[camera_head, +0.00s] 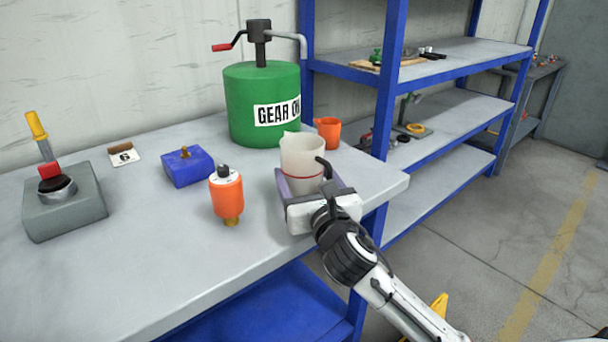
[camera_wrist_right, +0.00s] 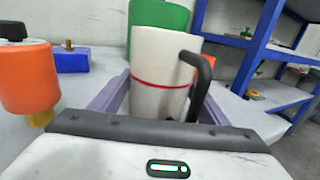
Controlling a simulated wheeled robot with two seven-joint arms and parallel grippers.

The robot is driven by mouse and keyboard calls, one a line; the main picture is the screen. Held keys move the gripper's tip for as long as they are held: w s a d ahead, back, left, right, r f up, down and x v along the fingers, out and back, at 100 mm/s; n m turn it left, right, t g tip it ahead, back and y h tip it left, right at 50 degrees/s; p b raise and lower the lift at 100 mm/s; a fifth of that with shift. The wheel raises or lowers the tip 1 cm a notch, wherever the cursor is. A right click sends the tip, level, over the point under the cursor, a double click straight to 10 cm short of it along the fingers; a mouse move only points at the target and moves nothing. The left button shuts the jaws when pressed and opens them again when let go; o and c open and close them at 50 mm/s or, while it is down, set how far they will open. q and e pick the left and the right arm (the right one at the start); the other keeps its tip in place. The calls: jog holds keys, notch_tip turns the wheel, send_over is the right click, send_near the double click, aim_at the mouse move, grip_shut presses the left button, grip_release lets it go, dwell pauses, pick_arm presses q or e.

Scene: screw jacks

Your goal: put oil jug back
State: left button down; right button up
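The oil jug (camera_head: 302,157) is a whitish upright jug with a red line and a black handle. It is at the right end of the grey table, in front of a green gear oil drum (camera_head: 258,90). The jug also fills the middle of the right wrist view (camera_wrist_right: 157,65), its handle on the right. My right gripper (camera_head: 315,185) has its purple fingers on either side of the jug's lower part. They look open, with a gap on the handle side. The jug's base is hidden by the gripper. My left gripper is not in view.
An orange cup (camera_head: 329,131) stands behind the jug. A blue-framed shelf (camera_head: 392,75) adjoins the table's right end.

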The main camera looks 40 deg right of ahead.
jog(key=o, duration=0.3)
jog(key=shift+o, duration=0.3)
jog(key=shift+r, duration=0.15)
jog(key=v, duration=1.2)
